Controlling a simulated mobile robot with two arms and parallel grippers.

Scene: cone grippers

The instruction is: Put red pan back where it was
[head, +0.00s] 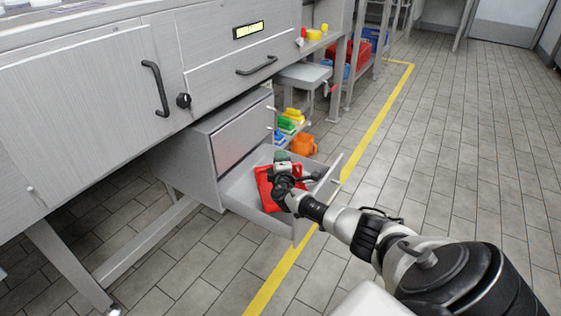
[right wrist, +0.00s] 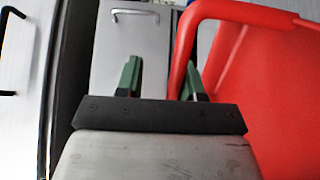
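The red pan (head: 264,188) shows in the head view inside or just above the open lower drawer (head: 238,193); I cannot tell whether it rests on the drawer's bottom. My right gripper (head: 282,157) is at the pan, and my wrist covers part of it. In the right wrist view, the red pan (right wrist: 285,85) fills the right side. Its looped handle comes down beside the right green finger, on the inner side. The two green fingers of my right gripper (right wrist: 158,78) stand wide apart, with no visible grip on the handle. My left gripper is not in view.
The drawer unit (head: 205,150) stands under a grey workbench (head: 90,110). An orange container (head: 303,145) and small coloured items stand behind the drawer, near a stool (head: 304,75). The tiled floor (head: 450,150) on the right is clear, with a yellow line (head: 375,125) crossing it.

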